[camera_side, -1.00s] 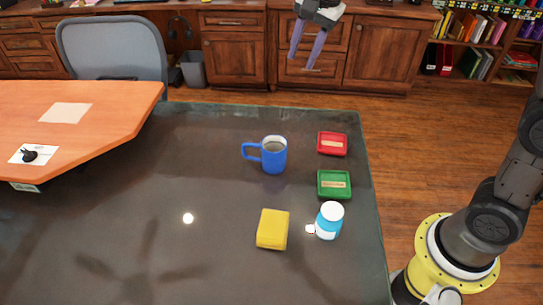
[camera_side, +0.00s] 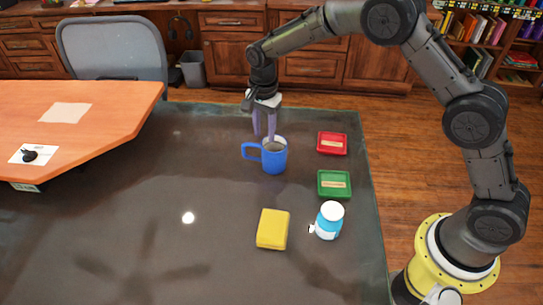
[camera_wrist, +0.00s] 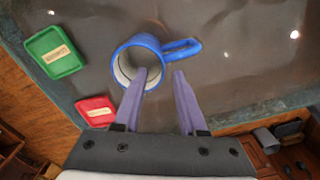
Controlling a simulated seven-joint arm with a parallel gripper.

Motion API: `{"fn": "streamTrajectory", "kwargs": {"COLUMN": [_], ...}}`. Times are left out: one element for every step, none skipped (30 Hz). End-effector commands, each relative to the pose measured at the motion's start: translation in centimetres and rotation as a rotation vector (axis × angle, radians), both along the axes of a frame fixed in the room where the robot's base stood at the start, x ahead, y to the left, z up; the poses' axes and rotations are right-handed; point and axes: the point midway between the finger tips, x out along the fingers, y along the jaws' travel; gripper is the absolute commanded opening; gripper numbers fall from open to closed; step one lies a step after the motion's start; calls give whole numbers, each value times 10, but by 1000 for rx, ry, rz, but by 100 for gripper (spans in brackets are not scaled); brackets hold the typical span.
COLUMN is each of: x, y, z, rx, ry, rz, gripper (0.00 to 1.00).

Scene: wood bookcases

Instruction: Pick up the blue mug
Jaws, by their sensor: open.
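The blue mug (camera_side: 274,156) stands upright on the dark table, its handle pointing left in the side view. In the wrist view the mug (camera_wrist: 124,50) shows its pale inside, with the handle to the right. My gripper (camera_side: 264,138) is open with its purple fingers pointing down at the mug's far rim. In the wrist view the gripper (camera_wrist: 160,75) has one finger overlapping the mug's opening and the other outside it, below the handle. The mug's wall seems to lie between the fingers, but I cannot tell how deep they reach.
A red tray (camera_side: 332,143) and a green tray (camera_side: 334,184) lie right of the mug. A yellow block (camera_side: 273,229) and a white-and-blue bottle (camera_side: 329,220) stand nearer the camera. The table (camera_side: 150,200) is clear to the left.

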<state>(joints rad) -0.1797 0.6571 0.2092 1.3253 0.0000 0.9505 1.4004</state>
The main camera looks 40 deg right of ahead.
Motion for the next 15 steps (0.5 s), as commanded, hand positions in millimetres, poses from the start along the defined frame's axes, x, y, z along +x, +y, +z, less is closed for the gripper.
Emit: {"fn": "streamTrajectory", "kwargs": {"x": [-1,-1,-1,-1,0,0,0,0,0,0,0,1,1,1,2], "y": [0,0,0,0,0,0,0,0,1,1,1,2,2,3,3], "z": [-8,-10,-13,-14,-16,-18,-19,-22,-27,-31,-35,-42,-46,-50,-55], "rx": [-1,-1,-1,0,0,0,0,0,0,0,0,0,0,0,-1], "ry": [3,2,2,1,1,0,1,1,3,4,4,3,4,4,2], "rz": [0,0,0,0,0,0,0,0,0,0,0,0,0,0,0], "gripper": [41,41,41,41,41,41,41,41,41,41,41,41,41,41,41]}}
